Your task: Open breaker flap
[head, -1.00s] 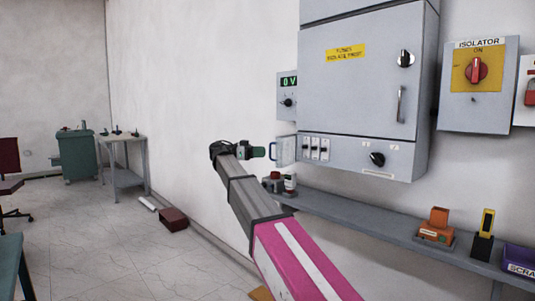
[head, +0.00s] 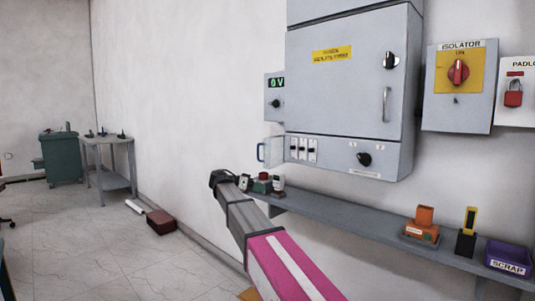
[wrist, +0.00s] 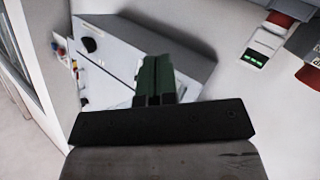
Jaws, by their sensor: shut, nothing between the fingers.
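The breaker flap (head: 271,152) stands swung out to the left of the breaker opening at the grey cabinet's lower left, with a bluish handle on its free edge. The row of breakers (head: 303,150) is uncovered. My gripper is below and left of the flap in the head view, apart from it, its fingers hard to tell from the small shelf items. In the wrist view its green fingers (wrist: 156,64) are together with nothing between them. A grey cabinet face with a black knob (wrist: 88,45) lies beyond them. A pale frame fills the upper left; I cannot tell whether it is the flap.
The wall shelf (head: 350,220) runs under the cabinet (head: 345,90). A red-topped item (head: 264,177) and other small devices stand at its left end, near my gripper. An orange device (head: 421,225) and purple scrap bin (head: 508,258) are farther right.

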